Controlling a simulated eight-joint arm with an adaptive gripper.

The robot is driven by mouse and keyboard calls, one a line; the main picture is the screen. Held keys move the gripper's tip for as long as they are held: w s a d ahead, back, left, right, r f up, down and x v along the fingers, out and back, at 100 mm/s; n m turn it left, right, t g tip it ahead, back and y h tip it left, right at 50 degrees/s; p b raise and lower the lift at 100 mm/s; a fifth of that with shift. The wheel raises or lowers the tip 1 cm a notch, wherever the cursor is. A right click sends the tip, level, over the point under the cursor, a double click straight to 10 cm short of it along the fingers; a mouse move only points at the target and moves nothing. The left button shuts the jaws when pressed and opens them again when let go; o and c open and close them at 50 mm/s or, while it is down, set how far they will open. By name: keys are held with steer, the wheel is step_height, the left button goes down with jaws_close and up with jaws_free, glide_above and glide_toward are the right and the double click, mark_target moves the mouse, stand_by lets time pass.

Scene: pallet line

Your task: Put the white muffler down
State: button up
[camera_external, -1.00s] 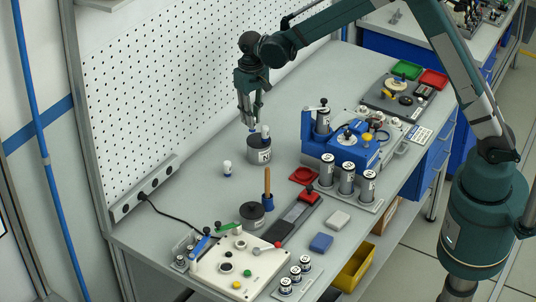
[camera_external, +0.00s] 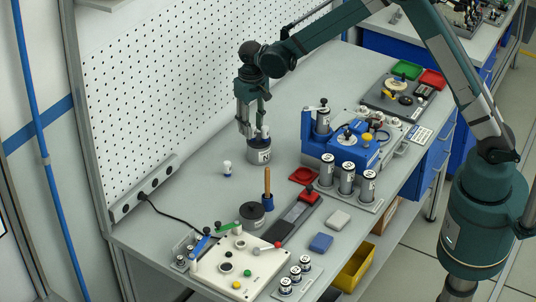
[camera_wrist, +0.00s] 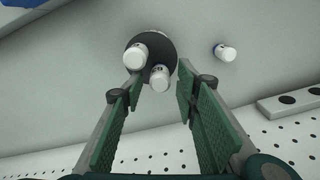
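The fingers partly hide the cylinder top in the outside view.
A blue fixture (camera_external: 345,150) and several labelled cylinders (camera_external: 347,178) stand to the right.

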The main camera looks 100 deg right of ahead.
steer(key=shift+r, duration=0.1)
stand_by(0.3)
step_height(320, 180, up, 12)
stand_by(0.7)
stand_by(0.5)
steer(key=shift+r, duration=0.1)
